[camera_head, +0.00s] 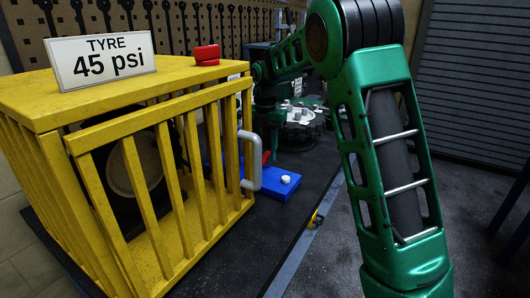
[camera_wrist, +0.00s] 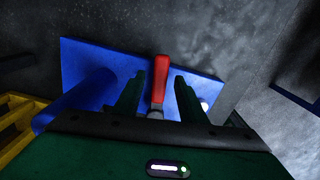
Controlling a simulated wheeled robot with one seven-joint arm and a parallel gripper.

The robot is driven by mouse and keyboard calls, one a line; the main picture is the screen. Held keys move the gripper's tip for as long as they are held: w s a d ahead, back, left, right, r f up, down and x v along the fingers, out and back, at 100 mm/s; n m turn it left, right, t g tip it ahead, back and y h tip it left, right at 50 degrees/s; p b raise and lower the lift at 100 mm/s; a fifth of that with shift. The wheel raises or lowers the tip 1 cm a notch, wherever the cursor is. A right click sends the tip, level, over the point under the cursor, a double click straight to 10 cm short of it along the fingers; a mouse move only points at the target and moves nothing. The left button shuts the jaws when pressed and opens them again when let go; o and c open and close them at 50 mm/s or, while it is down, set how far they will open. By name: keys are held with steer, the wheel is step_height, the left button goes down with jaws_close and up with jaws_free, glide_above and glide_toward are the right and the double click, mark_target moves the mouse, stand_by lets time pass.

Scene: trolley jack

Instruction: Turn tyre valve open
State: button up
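The valve's red lever (camera_wrist: 160,75) stands between the two fingers of my gripper (camera_wrist: 160,82) in the wrist view. The gripper is open, with a visible gap on each side of the lever. The lever belongs to a blue unit (camera_wrist: 100,62) with a blue cylinder (camera_wrist: 82,98) at its left. A bit of red (camera_head: 266,157) shows behind the cage handle. My gripper is mostly hidden there by the cage.
The yellow cage (camera_head: 95,92) holds a dark wheel (camera_head: 135,175) behind bars. Its grey handle (camera_head: 252,165) juts toward the blue unit. On top are a "TYRE 45 psi" sign (camera_head: 101,60) and a red piece (camera_head: 207,54). Open floor lies at right.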

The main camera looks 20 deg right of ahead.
mark_target(265, 155)
step_height(265, 155, up, 11)
steer(key=shift+f, duration=0.15)
steer(key=shift+w, duration=0.1)
